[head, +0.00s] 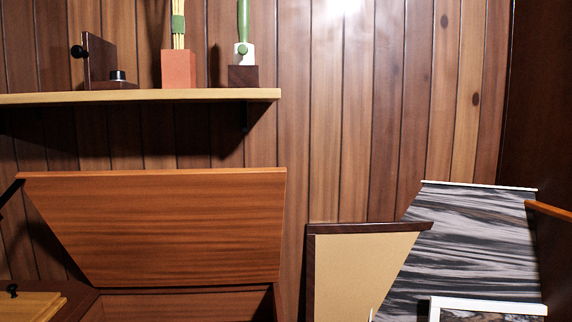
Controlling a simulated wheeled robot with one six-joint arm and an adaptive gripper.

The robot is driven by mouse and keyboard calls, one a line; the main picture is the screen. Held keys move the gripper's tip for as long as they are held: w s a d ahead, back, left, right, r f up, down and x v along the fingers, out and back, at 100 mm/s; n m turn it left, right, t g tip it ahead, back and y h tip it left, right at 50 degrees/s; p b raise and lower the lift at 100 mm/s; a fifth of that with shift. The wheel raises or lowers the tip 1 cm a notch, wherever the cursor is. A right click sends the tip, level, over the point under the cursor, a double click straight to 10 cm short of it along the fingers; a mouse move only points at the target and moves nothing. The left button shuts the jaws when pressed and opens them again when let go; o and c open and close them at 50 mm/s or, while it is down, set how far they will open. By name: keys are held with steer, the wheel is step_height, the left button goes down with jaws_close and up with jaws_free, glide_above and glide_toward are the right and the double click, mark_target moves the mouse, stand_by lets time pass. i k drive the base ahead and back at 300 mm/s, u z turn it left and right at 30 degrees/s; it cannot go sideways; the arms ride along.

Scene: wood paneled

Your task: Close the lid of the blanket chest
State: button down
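The blanket chest stands at the lower left of the head view, cut off by the bottom edge. Its reddish-brown wooden lid (160,225) is raised and leans back toward the wall. The chest's inner back wall (190,306) shows below the lid, and its inside floor is out of frame. A dark bar reaches the lid's upper left corner. My gripper is not in view.
A wall shelf (150,96) holding a bookend, a red block pot (179,68) and a green-stemmed item hangs above the lid. Framed boards (355,270) and a grey-streaked panel (470,240) lean at the right. A lighter wooden piece (30,306) sits at lower left.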

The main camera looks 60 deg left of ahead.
mark_target(160, 228)
steer(key=i, duration=0.95)
steer(key=u, duration=2)
